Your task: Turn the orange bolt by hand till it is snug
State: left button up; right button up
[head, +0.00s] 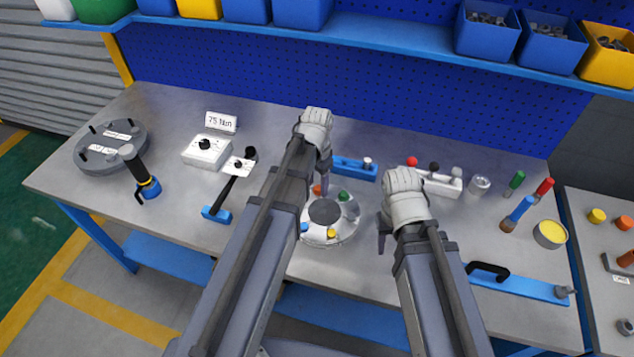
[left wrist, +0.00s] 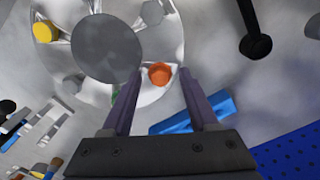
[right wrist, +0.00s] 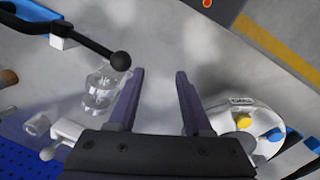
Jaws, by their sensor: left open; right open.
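The flanged shell (head: 350,229) stands on the bench as a pale round flange with a dark grey round centre. The orange bolt (head: 317,190) is on its far side, beside the green bolt (head: 343,196). My left gripper (head: 325,192) is open just above the orange bolt. In the left wrist view the orange bolt head (left wrist: 160,74) shows between the open fingertips; I cannot tell whether they touch it. The yellow bolt (head: 331,233) and blue bolt (head: 304,227) are on the near side. My right gripper (head: 382,242) is open and empty, right of the shell.
A blue holder (head: 350,169) lies behind the shell. A torque tool (head: 227,190) and a white box (head: 206,150) stand left. A white block with coloured knobs (head: 440,184), a clear jar (head: 479,185) and a blue bar with black handle (head: 520,285) lie right. Bare bench separates them.

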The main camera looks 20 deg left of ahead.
aim_at(318, 189)
pick_arm(q)
jog(key=shift+r, duration=0.15)
notch_tip(318, 189, up, 8)
jog(key=p, duration=0.7)
jog(key=shift+f+p, duration=0.25)
jog(key=shift+p, duration=0.15)
jog(key=s+d+f+n+y+b, duration=0.1)
jog(key=s+d+f+n+b, duration=0.1)
jog(key=s+d, duration=0.8)
jog(key=s, duration=0.4)
jog(key=shift+s+d+n, duration=0.2)
jog(key=shift+d+n, duration=0.15)
jog(key=shift+n, duration=0.05)
jog(key=shift+f, duration=0.1)
dwell(0.4)
